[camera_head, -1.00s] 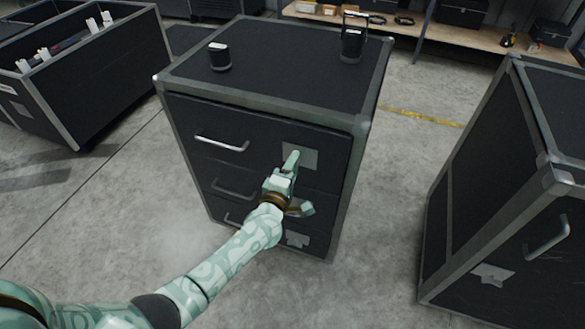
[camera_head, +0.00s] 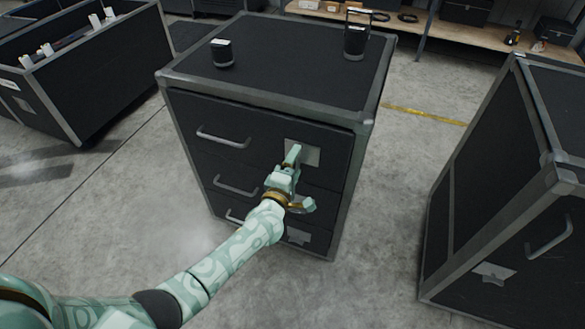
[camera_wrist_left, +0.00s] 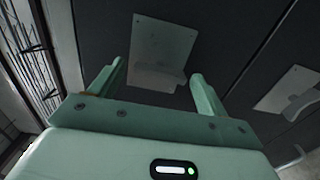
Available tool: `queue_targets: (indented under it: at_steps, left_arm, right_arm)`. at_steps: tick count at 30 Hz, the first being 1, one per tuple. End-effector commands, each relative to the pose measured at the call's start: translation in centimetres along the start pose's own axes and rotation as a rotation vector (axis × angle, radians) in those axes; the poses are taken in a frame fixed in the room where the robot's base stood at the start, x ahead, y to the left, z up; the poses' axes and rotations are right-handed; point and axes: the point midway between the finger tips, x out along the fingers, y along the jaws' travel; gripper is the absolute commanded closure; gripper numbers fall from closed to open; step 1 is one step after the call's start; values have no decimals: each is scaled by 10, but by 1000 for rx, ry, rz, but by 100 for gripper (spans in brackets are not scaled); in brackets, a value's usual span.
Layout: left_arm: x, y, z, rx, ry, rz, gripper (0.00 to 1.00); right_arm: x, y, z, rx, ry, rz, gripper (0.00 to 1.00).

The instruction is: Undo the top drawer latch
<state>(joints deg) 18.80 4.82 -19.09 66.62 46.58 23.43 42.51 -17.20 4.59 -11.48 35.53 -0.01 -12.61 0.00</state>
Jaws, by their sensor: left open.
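The top drawer (camera_head: 262,128) is in the upper front of a black cabinet with grey metal edges. Its latch plate (camera_head: 311,155) is a light grey square near the drawer's right end, partly hidden by my left gripper. In the left wrist view the plate (camera_wrist_left: 165,38) carries a small pale lever (camera_wrist_left: 158,76) at its lower part. My left gripper (camera_head: 303,178) is in front of the latch with its fingers spread. In the wrist view its fingertips (camera_wrist_left: 157,70) stand either side of the lever, with nothing visibly gripped. Contact cannot be told. My right gripper is out of view.
The top drawer's bar handle (camera_head: 223,137) is left of the latch. Lower drawers have similar handles. A black speaker-like cylinder (camera_head: 222,54) and a lantern-like item (camera_head: 356,38) stand on the cabinet (camera_head: 285,62). Another black case (camera_head: 505,190) stands right, with bare floor between.

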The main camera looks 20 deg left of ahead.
Motion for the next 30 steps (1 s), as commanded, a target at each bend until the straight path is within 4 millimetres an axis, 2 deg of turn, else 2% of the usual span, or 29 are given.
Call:
queue_targets:
  at_steps: [5, 8, 15, 21, 25, 30]
  left_arm:
    - [-16, 2, 0, 0, 0, 0, 24]
    - [-39, 3, 0, 2, 0, -1, 24]
    - [-106, 3, 0, 0, -1, -1, 24]
    - [-146, 1, 0, 0, 0, -1, 24]
    - [-159, 0, 0, 0, -1, -1, 24]
    - [-164, 0, 0, 0, 0, -1, 24]
  right_arm:
    - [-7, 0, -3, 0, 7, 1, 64]
    - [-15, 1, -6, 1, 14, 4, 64]
    - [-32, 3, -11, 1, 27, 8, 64]
    - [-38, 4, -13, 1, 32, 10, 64]
    - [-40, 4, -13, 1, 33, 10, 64]
    - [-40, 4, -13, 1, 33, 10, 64]
